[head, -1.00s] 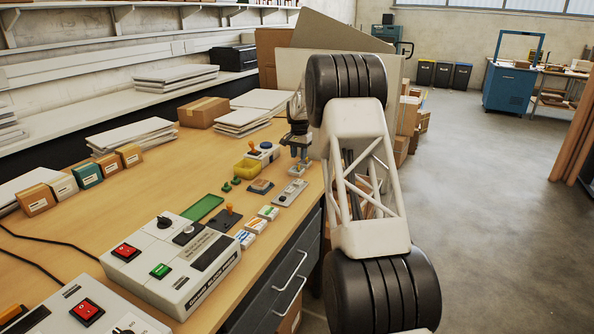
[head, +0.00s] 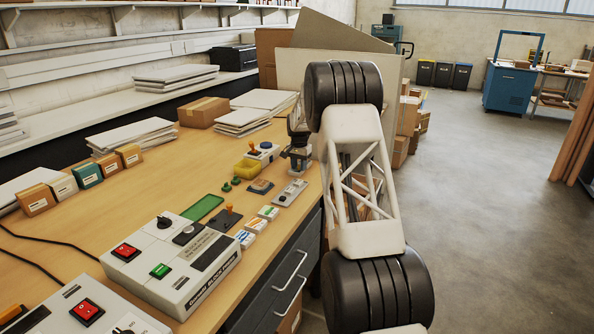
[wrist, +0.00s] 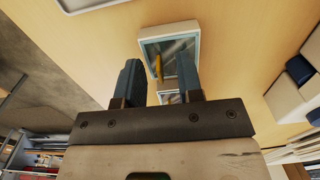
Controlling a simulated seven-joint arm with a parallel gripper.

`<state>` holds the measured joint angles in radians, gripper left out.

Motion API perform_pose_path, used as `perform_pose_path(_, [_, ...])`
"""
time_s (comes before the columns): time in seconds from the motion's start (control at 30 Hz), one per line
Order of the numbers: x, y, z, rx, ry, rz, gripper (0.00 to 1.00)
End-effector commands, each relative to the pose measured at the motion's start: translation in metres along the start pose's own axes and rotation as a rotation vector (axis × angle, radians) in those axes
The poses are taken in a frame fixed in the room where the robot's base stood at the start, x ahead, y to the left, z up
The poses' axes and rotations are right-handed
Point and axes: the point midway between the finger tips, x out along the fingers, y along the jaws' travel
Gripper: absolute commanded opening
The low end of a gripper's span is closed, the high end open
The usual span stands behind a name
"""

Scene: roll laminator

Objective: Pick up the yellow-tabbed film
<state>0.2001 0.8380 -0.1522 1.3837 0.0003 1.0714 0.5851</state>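In the wrist view a small pale-rimmed tray (wrist: 200,38) holds a glossy grey, film-like sheet (wrist: 181,58). A yellow tab (wrist: 158,66) stands out at the sheet's left side. My gripper (wrist: 160,68) is open, its two blue-grey fingers apart, with the tab between them in the picture. I see no contact with the tab, and the height gap cannot be told. The lower part of the tray is hidden behind the fingers and palm. In the head view my gripper (head: 298,166) is low over the far right part of the bench; the film is not clear there.
A yellow bin (head: 246,169), a grey plate with a knob (head: 290,193) and a green tray (head: 203,208) are on the bench. A grey control box (head: 172,262) stands nearer. Several cartons and board stacks line the back. The bench's right edge is close to my gripper.

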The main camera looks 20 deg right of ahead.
Motion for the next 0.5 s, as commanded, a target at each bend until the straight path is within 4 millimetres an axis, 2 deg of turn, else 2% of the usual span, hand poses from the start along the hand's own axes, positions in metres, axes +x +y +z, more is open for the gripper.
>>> perform_pose_path(0.37, [0.0000, 0.0001, 0.0000, 0.000, 0.000, 0.000, 0.34])
perform_pose_path(0.5, [0.0000, 0.0001, 0.0001, 0.000, 0.000, 0.000, 0.13])
